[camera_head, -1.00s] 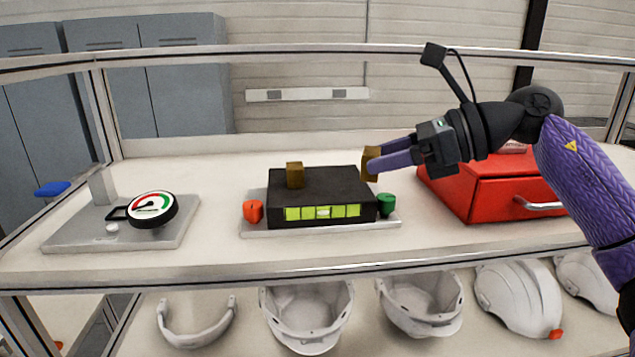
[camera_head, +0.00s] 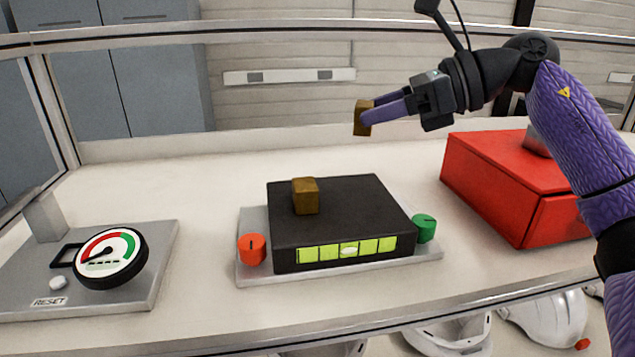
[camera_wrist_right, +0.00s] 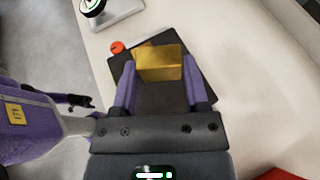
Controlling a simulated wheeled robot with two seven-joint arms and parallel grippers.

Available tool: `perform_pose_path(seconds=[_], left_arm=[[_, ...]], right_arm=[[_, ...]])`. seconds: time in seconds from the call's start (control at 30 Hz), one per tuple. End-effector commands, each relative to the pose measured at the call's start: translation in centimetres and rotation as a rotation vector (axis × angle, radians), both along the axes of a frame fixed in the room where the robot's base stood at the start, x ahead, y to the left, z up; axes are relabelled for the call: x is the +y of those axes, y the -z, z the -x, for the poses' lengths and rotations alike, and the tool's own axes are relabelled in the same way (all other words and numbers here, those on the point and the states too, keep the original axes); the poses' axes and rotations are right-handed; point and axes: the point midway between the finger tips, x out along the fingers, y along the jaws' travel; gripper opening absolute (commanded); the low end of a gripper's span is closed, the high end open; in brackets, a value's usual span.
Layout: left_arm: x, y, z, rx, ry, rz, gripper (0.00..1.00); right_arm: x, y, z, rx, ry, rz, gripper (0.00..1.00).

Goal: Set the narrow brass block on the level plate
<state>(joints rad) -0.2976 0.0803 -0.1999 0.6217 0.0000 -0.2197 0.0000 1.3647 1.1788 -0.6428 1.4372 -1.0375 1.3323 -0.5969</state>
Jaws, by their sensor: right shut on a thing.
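My right gripper (camera_head: 366,115) is shut on a narrow brass block (camera_head: 362,120), held in the air above and behind the level plate. The block also shows between the purple fingers in the right wrist view (camera_wrist_right: 160,62). The level plate (camera_head: 350,205) is a black slab with a yellow-green level strip (camera_head: 348,250) on its front; a pale bubble sits near the strip's middle. Another brass block (camera_head: 305,196) stands on the slab's left part.
An orange knob (camera_head: 252,249) and a green knob (camera_head: 424,228) flank the slab on a grey base. A dial gauge (camera_head: 110,258) stands at left, a red box (camera_head: 500,185) at right. The slab's right half is clear. White helmet shells (camera_head: 545,318) lie below the shelf edge.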

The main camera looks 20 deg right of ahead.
Motion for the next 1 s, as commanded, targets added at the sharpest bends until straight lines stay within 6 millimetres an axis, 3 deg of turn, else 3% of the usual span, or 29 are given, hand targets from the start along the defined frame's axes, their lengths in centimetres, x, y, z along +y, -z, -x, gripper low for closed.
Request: perform_pose_path(seconds=[0.4,0.5,0.83,0.87,1.0], left_arm=[[0.1,0.9,0.6,0.011,0.0,-0.001,0.79],[0.1,0.9,0.5,0.01,0.0,-0.001,0.79],[0.0,1.3,0.3,0.005,0.0,0.0,0.79],[0.0,1.3,0.3,0.005,0.0,0.0,0.79],[0.0,1.2,0.2,0.004,0.0,0.0,0.79]], right_arm=[[0.0,8.9,0.1,0.006,0.001,0.0,0.0],[0.0,9.9,0.1,0.002,0.002,0.0,0.0],[0.0,10.3,0.1,-0.001,0.001,-0.001,0.0],[0.0,10.3,0.1,0.0,0.001,0.0,0.62],[0.0,10.2,0.1,0.0,0.001,0.001,0.92]])
